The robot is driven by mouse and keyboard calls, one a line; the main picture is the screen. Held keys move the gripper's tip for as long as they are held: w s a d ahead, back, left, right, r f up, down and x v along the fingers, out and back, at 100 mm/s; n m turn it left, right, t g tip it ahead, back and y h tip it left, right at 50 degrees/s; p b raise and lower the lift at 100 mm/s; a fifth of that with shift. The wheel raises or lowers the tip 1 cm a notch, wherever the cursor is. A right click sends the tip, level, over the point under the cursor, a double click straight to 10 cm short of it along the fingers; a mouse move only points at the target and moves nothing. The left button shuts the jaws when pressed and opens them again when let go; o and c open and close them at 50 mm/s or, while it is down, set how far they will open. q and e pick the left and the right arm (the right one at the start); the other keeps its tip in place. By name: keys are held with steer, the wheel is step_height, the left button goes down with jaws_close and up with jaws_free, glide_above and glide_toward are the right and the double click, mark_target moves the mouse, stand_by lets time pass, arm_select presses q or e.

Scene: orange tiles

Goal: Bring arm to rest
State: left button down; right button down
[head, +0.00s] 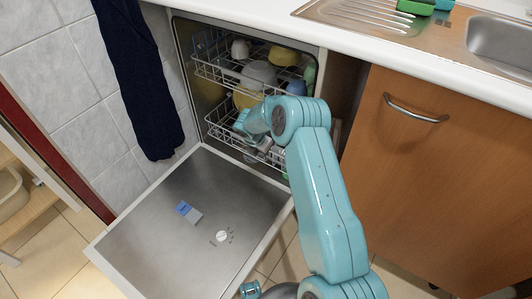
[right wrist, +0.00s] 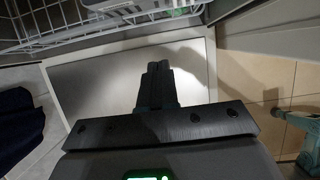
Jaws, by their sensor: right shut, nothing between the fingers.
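My right arm reaches up from the bottom of the head view to the open dishwasher (head: 318,80). Its gripper (head: 262,150) is by the lower rack (head: 222,134), above the inner end of the lowered door (head: 190,225); the wrist partly hides it. In the right wrist view the two dark fingers of this gripper (right wrist: 157,85) are together with nothing between them, seen against the metal door (right wrist: 100,80). My left gripper is not in view.
The upper rack (head: 215,75) holds bowls and cups, including a yellow bowl (head: 283,56). A dark towel (head: 140,80) hangs at the left. A wooden cabinet (head: 450,170) is at the right, under the counter (head: 370,38). The door top is clear apart from its dispenser.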

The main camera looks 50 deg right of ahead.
steer(key=shift+a+r, duration=0.2)
steer(key=shift+r, duration=0.35)
steer(key=s+a+f+m+y, duration=0.2)
steer(key=a+f+m, duration=0.1)
steer(key=a, duration=0.6)
steer(key=s+a+f+m+y, duration=0.1)
steer(key=a+f+m+y, duration=0.15)
steer(key=a, duration=0.75)
steer(key=s+a+f+m+y, duration=0.2)
steer(key=a+f+m, duration=0.1)
steer(key=a, duration=0.6)
steer(key=s+a+r+m+y, duration=0.1)
steer(key=s+a+m+y, duration=0.1)
steer(key=s+a+m, duration=1.2)
step_height(320, 180, up, 30)
steer(key=s+n+p, duration=0.1)
steer(key=p, duration=2.9)
steer(key=shift+s, duration=0.15)
steer(key=shift+n, duration=0.25)
